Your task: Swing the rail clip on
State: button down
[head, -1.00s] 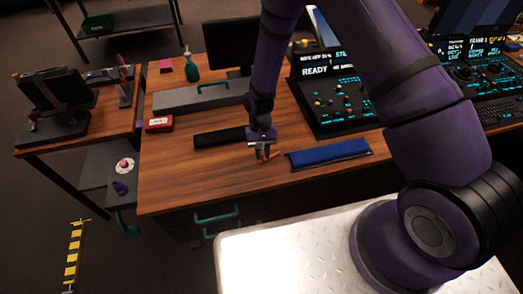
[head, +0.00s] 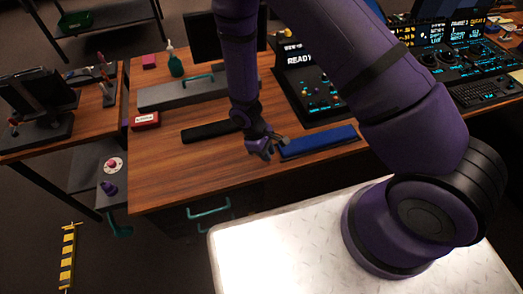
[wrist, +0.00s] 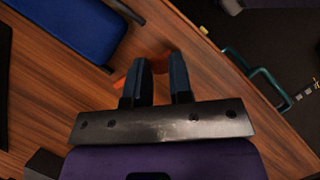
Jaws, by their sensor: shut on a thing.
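My gripper (head: 264,152) is low over the front part of the wooden desk, just left of the blue pad. In the wrist view its two dark fingers (wrist: 159,75) are shut on a small orange piece (wrist: 160,63), which I take to be the rail clip. The orange piece shows between the fingers and to the left of them; the rest is hidden behind the fingers. In the head view I cannot make the piece out. I cannot tell whether it touches the desk. I cannot pick out a rail for certain.
The blue pad (head: 318,142) lies right of my gripper and a black bar (head: 208,131) lies left. The console (head: 318,95) stands behind. A red box (head: 145,120) sits near the left edge. A teal drawer handle (head: 208,207) juts from the desk front.

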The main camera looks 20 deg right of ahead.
jog(key=shift+s+d+n+t+h, duration=0.15)
jog(key=shift+d+n+t, duration=0.2)
jog(key=shift+d+n, duration=0.45)
jog(key=shift+s+d+n+t+h, duration=0.15)
jog(key=shift+d+n+t, duration=0.25)
jog(key=shift+n, duration=0.8)
jog(key=c, duration=1)
grip_release()
jog(key=v, duration=1)
jog(key=shift+w+a+r, duration=0.1)
jog(key=shift+r, duration=0.25)
